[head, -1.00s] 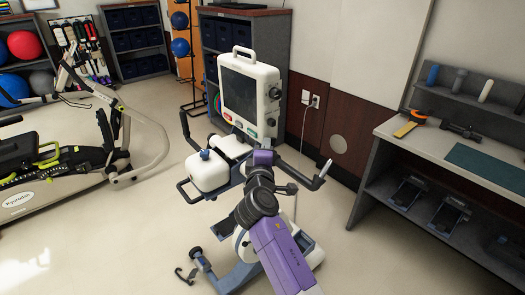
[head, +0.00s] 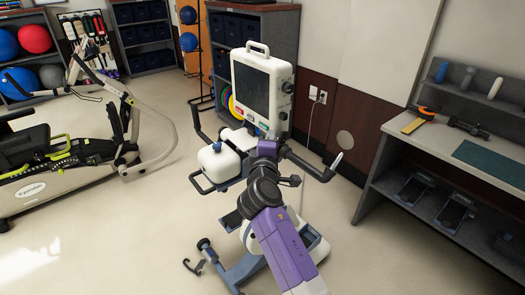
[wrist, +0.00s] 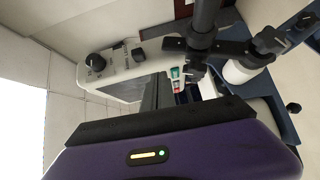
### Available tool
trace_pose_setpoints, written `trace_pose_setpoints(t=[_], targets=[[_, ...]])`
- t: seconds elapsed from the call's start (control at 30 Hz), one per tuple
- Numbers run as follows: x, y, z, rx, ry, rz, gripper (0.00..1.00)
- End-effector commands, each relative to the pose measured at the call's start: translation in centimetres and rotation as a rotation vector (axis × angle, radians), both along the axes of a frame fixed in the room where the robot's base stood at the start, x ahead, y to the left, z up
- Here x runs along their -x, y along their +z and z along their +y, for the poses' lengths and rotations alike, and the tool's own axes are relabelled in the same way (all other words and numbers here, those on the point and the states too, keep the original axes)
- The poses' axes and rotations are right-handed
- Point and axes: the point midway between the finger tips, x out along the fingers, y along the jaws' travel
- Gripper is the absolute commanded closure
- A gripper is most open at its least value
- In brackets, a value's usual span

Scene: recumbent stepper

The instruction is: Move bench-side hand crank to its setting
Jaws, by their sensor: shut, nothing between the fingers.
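The recumbent stepper's white console (head: 262,88) stands upright in the middle of the head view. In the wrist view my purple hand fills the bottom, with the console (wrist: 120,75) and a dark post with clamps (wrist: 205,40) beyond. My gripper is shut and empty.
A grey bench (head: 440,135) with a shelf below stands on the right. Another exercise machine (head: 70,160) is at the far left. Open floor (head: 130,235) lies at the lower left.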

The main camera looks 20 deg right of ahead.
Motion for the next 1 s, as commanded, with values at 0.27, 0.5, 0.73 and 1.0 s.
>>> trace_pose_setpoints(t=[0.27,0.5,0.73,1.0], targets=[[3.0,1.0,1.5,0.0,0.001,-0.001,1.0],[6.5,2.1,3.1,0.0,0.002,-0.001,1.0],[8.4,2.7,4.0,0.0,0.0,0.0,1.0],[8.5,3.2,4.5,-0.032,0.019,-0.033,1.0]])
